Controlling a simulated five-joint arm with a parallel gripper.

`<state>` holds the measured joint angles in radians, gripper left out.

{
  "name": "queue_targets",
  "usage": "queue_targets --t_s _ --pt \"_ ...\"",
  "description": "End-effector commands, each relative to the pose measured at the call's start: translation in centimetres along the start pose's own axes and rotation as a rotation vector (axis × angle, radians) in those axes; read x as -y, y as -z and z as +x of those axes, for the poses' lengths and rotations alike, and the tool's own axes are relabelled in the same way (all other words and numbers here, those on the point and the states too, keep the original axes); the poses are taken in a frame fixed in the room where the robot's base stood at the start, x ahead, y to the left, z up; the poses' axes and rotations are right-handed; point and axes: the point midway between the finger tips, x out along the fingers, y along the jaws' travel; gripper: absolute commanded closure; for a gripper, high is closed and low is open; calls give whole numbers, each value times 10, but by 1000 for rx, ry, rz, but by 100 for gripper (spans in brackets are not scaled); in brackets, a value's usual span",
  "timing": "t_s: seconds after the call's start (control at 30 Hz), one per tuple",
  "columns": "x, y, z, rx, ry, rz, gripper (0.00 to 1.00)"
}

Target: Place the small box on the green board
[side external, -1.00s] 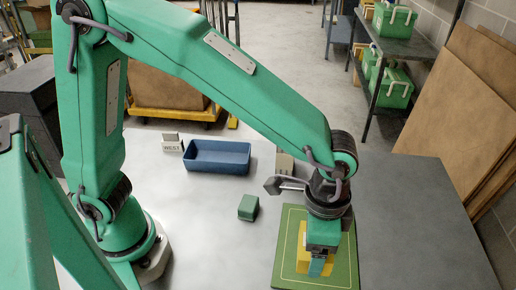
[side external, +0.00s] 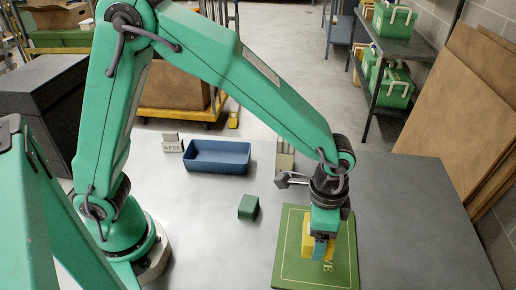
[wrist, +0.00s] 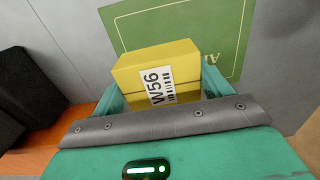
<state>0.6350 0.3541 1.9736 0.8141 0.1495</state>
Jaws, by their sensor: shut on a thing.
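The small yellow box (wrist: 160,62) with a white W56 label sits between the fingers of my gripper (wrist: 158,98) in the wrist view. In the side view the yellow box (side external: 308,239) is partly hidden by my gripper (side external: 318,246), which points down and is shut on it. The green board (side external: 290,272) lies flat on the grey table under the box and has a thin pale border and lettering. The board (wrist: 222,28) also shows behind the box in the wrist view. I cannot tell whether the box touches the board.
A small green block (side external: 248,207) lies left of the board. A blue tray (side external: 217,158) stands farther back, beside a WEST sign (side external: 172,144). An upright pale item (side external: 284,158) stands right of the tray. The table right of the board is clear.

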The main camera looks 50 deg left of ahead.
Motion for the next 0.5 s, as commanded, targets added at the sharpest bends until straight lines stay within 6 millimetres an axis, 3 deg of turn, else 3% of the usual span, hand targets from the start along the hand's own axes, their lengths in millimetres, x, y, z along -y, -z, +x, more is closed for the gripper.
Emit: queue_targets --t_s 0.2,0.5 --pt "29 9 19 1 0 -2 47" --pt "39 13 24 -1 0 1 47"
